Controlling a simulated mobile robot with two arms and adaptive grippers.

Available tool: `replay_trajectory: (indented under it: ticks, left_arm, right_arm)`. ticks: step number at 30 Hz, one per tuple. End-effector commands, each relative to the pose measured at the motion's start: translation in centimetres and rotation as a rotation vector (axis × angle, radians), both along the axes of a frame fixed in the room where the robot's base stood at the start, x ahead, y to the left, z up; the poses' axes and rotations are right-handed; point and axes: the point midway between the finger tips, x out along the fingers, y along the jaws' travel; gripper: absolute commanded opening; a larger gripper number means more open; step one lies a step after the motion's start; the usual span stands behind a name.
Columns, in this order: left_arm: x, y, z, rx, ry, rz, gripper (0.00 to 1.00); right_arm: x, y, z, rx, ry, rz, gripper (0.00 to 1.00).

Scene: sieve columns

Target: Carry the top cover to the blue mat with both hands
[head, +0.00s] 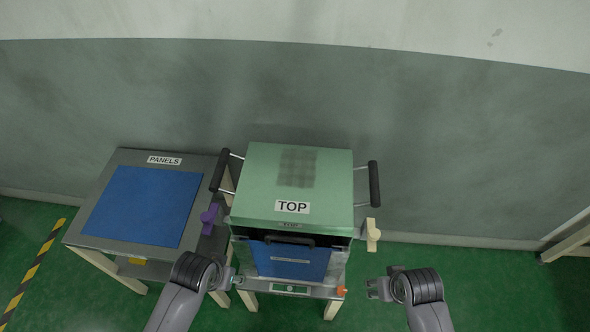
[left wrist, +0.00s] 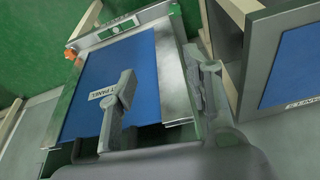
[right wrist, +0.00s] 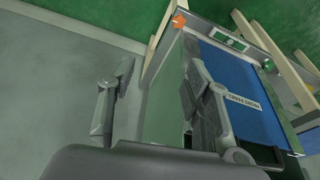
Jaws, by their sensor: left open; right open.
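The pale green top cover (head: 255,180), marked TOP, sits on the sieve column. It has a dark handle on its left side (head: 221,170) and another on its right side (head: 375,184). The blue mat (head: 145,205) lies on the grey PANELS table to the left, with nothing on it. My left gripper (head: 230,279) is open and empty, low beside the column's front left, below the cover. My right gripper (head: 372,289) is open and empty, low to the right of the column's front. Both are apart from the handles.
A purple latch (head: 209,217) sticks out left of the column and a cream latch (head: 373,234) right. A blue front panel (head: 290,262) with a dark handle closes the front. An orange knob (head: 341,291) sits below. A wall stands behind; green floor is free at right.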

Motion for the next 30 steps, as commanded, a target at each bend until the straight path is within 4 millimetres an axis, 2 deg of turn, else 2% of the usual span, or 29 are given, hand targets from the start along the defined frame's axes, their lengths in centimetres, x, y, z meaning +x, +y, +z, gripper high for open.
replay_trajectory:
  ticks: [1, 6, 9, 14, 20, 27, 30]
  left_arm:
    - [0.2, -0.2, 2.9, -0.004, -0.014, -0.003, 0.45]
    - [0.7, -0.5, 9.9, -0.009, -0.042, -0.01, 0.45]
    - [1.9, -1.0, 14.5, -0.011, -0.067, -0.021, 0.45]
    - [4.4, -1.3, 16.7, 0.001, -0.077, -0.025, 0.45]
    - [8.7, -1.1, 18.7, 0.035, -0.092, -0.016, 0.45]
    - [15.3, 0.9, 22.8, 0.122, -0.115, 0.05, 0.45]
    - [17.1, 1.8, 24.3, 0.151, -0.122, 0.084, 0.45]
  right_arm:
    - [0.2, 0.0, 2.8, 0.001, -0.013, -0.002, 0.45]
    - [0.7, -0.1, 9.8, 0.008, -0.04, -0.011, 0.45]
    - [2.0, -0.2, 14.3, 0.022, -0.063, -0.028, 0.45]
    - [4.6, -0.4, 16.4, 0.045, -0.074, -0.057, 0.45]
    - [9.0, -0.5, 18.5, 0.084, -0.088, -0.095, 0.45]
    - [15.8, -0.5, 22.7, 0.156, -0.106, -0.15, 0.45]
    - [17.6, -0.4, 24.3, 0.182, -0.11, -0.165, 0.45]
